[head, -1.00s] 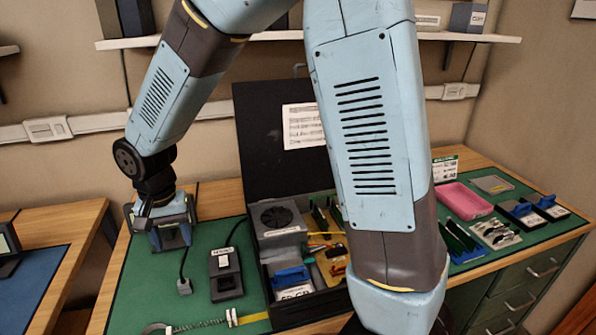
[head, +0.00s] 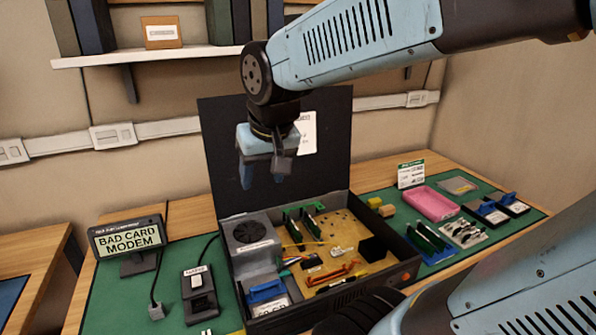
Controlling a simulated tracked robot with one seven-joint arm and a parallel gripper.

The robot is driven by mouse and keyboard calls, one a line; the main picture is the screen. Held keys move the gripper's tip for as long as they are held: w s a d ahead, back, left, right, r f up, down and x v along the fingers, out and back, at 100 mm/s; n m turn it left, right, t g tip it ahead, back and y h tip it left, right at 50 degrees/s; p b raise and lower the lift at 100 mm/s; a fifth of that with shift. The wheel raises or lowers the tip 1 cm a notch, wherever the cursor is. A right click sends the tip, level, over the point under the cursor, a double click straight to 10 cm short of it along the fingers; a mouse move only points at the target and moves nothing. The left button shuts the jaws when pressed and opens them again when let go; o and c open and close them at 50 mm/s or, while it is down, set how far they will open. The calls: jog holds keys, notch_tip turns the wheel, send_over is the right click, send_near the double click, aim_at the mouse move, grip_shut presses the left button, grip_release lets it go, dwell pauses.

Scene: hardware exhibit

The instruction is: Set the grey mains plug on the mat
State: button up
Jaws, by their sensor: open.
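The grey mains plug (head: 156,311) lies on the green mat (head: 115,300) at the lower left, at the end of a dark cable that runs up to the lit "BAD CARD MODEM" sign (head: 128,240). My gripper (head: 263,180) is open and points down, with nothing visible between its fingers. It is high in front of the raised lid of the open black case (head: 345,300), well to the right of the plug and apart from it.
A black switch box (head: 198,283) stands between the plug and the case, with a cable to the case. The case holds circuit cards, a fan unit and coloured wires. A pink tray (head: 437,204) and several parts lie at the right.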

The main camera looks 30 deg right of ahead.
jog(key=s+d+r+t, duration=0.1)
jog(key=s+d, duration=0.3)
jog(key=s, duration=0.1)
jog(key=shift+s+d+r, duration=0.15)
jog(key=shift+d+r, duration=0.1)
jog(key=shift+r, duration=0.05)
dwell(0.8)
